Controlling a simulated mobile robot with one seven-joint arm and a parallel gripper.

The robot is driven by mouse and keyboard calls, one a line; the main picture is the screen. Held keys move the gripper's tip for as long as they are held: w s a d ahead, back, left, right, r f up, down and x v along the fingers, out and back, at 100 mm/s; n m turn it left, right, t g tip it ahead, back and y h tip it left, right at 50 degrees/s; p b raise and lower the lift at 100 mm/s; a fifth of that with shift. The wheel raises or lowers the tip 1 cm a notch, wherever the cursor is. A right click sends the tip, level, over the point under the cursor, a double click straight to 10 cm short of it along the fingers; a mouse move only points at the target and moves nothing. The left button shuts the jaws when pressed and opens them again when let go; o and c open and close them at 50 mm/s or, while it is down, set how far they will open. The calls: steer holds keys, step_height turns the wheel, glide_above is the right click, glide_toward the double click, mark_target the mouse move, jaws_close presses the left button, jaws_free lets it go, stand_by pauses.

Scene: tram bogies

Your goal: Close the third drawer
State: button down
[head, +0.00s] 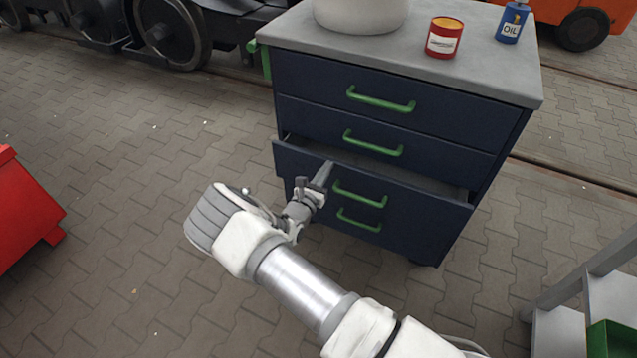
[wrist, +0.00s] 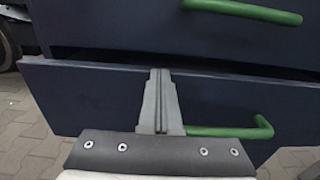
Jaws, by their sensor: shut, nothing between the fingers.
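The dark blue cabinet has a stack of drawers with green handles. The third drawer (head: 425,206) from the top stands partly pulled out, its open top showing as a gap under the second drawer (head: 440,152). Its front also fills the middle of the wrist view (wrist: 90,95). Its green handle (head: 360,195) shows right of my fingers, and partly in the wrist view (wrist: 235,131). My gripper (head: 325,172) is shut and empty, its fingertips at the drawer front's upper part, left of the handle. In the wrist view the fingertips (wrist: 160,73) overlap the front near its top edge; I cannot tell whether they touch.
On the grey cabinet top (head: 480,72) stand a white round container (head: 360,12), a red can (head: 443,38) and a blue oil bottle (head: 511,22). A red object (head: 22,215) lies left, a grey shelf (head: 590,285) stands right. The paving left of the cabinet is clear.

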steer(key=shift+x, duration=0.8)
